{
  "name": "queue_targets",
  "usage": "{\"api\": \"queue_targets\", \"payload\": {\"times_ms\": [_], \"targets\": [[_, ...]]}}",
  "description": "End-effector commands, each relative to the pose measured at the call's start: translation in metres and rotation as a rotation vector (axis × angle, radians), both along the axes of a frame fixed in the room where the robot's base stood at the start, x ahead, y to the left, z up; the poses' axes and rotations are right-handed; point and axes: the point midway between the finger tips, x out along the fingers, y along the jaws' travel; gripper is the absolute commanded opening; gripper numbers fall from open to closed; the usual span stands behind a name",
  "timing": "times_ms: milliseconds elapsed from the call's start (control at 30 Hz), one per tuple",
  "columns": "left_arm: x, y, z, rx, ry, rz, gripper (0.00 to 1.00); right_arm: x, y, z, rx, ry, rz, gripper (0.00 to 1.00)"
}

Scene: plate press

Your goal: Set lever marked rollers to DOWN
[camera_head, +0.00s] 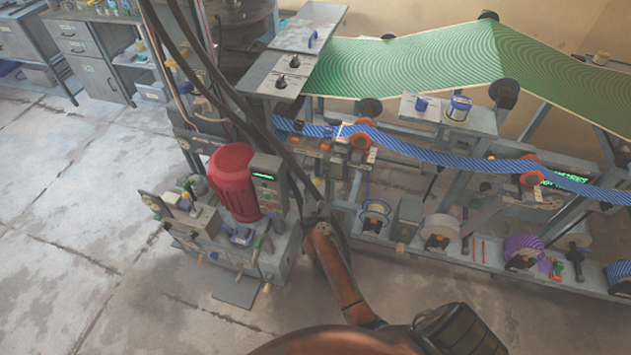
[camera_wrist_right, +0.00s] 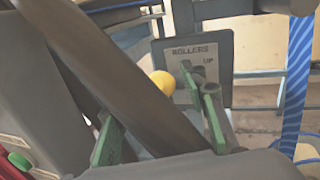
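In the right wrist view a grey panel (camera_wrist_right: 220,70) reads ROLLERS, with UP below it. A yellow ball knob (camera_wrist_right: 163,82) sits at the panel's lower left, partly hidden behind a thick dark bar that crosses the view. The rest of the lever and any DOWN mark are hidden. My right gripper (camera_wrist_right: 152,103) is open, its green-padded fingers spread on either side of the bar and the knob. I see no contact with the knob. In the head view my right gripper (camera_head: 312,195) is at the machine's near side, largely hidden by dark parts. My left gripper is not in view.
A red motor housing (camera_head: 232,182) stands on the grey machine left of my right arm. A blue striped web (camera_head: 440,157) runs right of it, below a green patterned sheet (camera_head: 430,60). Open floor (camera_head: 70,240) lies at left.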

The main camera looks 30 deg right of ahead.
Motion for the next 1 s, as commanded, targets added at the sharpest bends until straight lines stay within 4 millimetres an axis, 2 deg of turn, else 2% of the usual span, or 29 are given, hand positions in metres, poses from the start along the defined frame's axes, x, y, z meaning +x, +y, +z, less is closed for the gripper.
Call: {"api": "queue_targets", "payload": {"times_ms": [67,633,1000], "targets": [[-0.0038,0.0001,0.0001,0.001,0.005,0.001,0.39,-0.0006,-0.0007,-0.0001,-0.001,0.001,-0.001,0.39],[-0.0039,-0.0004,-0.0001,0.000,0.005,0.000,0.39,0.0010,0.0027,-0.0001,-0.001,0.001,0.003,0.01],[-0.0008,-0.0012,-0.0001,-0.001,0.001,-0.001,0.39,0.0011,0.0032,-0.0003,-0.001,0.001,0.004,0.00]]}}
